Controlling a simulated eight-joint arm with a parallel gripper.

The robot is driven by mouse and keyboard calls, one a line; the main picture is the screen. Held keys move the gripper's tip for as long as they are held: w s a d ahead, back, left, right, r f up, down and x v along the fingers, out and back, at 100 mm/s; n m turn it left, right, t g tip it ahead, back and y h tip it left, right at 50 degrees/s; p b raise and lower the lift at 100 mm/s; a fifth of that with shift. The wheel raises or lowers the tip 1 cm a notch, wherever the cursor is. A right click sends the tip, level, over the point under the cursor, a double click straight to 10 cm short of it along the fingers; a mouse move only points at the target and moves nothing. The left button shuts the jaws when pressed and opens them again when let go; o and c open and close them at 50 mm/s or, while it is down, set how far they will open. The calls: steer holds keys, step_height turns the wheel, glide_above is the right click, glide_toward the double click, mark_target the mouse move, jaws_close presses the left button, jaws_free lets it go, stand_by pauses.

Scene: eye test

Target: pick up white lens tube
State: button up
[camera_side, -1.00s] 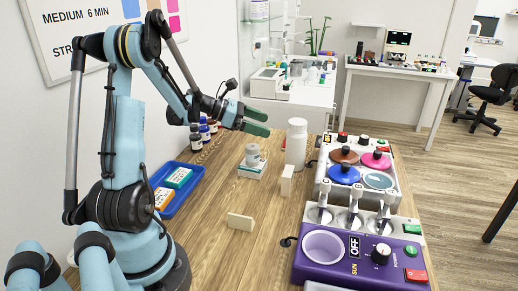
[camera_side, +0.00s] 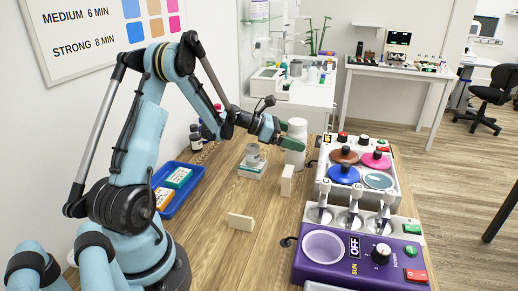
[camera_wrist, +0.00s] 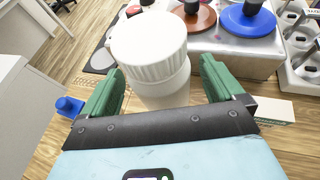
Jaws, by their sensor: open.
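The white lens tube (camera_side: 296,155) stands upright on the wooden table in the side view, left of the grey device with coloured lids. In the wrist view the tube (camera_wrist: 150,55) has a ribbed cap and sits between my fingers. My gripper (camera_side: 286,135) is at the tube's upper part in the side view, partly covering it. In the wrist view my gripper (camera_wrist: 160,80) is open, with one green finger on each side of the tube. A gap shows at the right finger; contact at the left finger I cannot tell.
A small grey cylinder (camera_side: 252,152) stands on a box left of the tube. Cream blocks stand nearby (camera_side: 287,181) and nearer the front (camera_side: 240,222). The grey device (camera_side: 326,190) and purple device (camera_side: 340,270) fill the right. A blue tray (camera_side: 168,211) lies at left.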

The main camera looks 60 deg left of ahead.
steer(key=shift+w+d+f, duration=0.25)
steer(key=shift+w, duration=0.3)
steer(key=c, duration=1.1)
steer(key=shift+r, duration=0.1)
